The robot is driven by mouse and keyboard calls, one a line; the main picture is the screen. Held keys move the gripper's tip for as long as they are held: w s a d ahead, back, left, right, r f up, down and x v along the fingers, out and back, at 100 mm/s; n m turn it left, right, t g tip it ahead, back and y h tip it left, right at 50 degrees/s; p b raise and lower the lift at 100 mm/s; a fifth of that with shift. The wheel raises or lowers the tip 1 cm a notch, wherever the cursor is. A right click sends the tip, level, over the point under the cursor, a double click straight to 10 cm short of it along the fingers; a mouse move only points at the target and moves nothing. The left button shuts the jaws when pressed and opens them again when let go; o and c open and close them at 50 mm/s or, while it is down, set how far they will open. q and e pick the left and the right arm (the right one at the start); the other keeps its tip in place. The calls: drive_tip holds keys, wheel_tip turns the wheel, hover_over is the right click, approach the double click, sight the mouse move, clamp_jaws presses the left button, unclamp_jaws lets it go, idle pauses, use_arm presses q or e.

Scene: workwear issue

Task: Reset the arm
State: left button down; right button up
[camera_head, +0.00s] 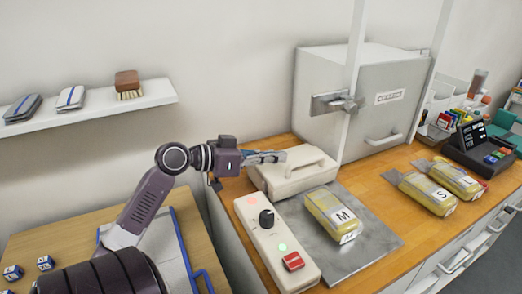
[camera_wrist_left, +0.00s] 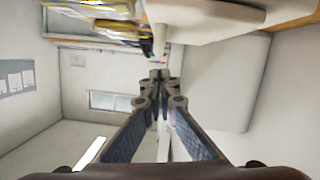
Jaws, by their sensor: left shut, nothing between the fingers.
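My left arm comes in from the left in the head view. Its gripper (camera_head: 270,157) is shut and empty, held level near the white lidded box with a handle (camera_head: 296,172) on the wooden counter. In the left wrist view the fingers of my left gripper (camera_wrist_left: 160,75) meet at their tips with nothing between them. The wrist camera looks across the room, with the yellow packs (camera_wrist_left: 105,25) at the upper left, so the view is turned. My right gripper is in neither view.
A control box (camera_head: 275,240) with a black knob and red switch stands at the counter's front left. A yellow pack marked M (camera_head: 330,212) lies on a metal plate (camera_head: 375,240). Packs S (camera_head: 425,190) and L (camera_head: 455,178) lie further right. A grey cabinet (camera_head: 375,85) stands behind.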

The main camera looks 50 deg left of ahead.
use_arm(q)
drive_tip(key=v, duration=0.5)
drive_tip(key=shift+s+r, duration=0.1)
drive_tip(key=shift+s, duration=0.1)
